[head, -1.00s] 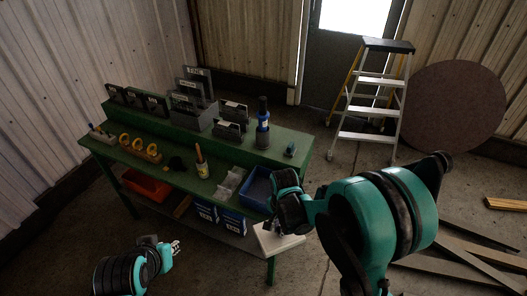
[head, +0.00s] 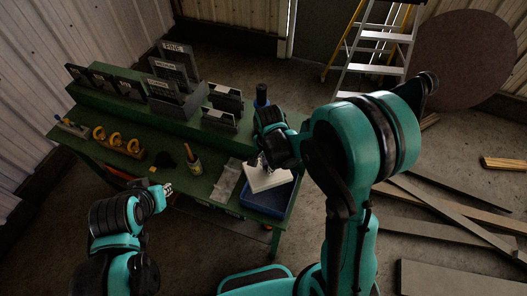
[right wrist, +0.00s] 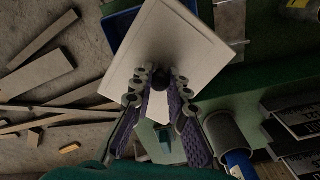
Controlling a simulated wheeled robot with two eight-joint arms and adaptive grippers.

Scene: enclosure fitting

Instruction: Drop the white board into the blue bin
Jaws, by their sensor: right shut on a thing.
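The white board (head: 272,181) is a flat, pale, square-looking panel in the head view. My right gripper (head: 262,162) is shut on it and holds it slightly tilted over the blue bin (head: 266,208). In the right wrist view the board (right wrist: 180,42) lies beyond my right fingers (right wrist: 160,85), which meet at a dark round spot on its face. The blue bin (right wrist: 118,30) shows there partly behind the board, so most of its inside is hidden. My left gripper (head: 164,188) hangs away from both, in front of the bench's left part; its jaw opening is too small to read.
The green bench (head: 215,165) carries a clear tray (head: 226,182) left of the bin, a cup with a tool (head: 194,166), yellow rings (head: 118,140) and dark upright panels (head: 170,70). A dark cylinder (head: 261,97) stands behind my right gripper. Planks (head: 440,210) lie on the floor at right.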

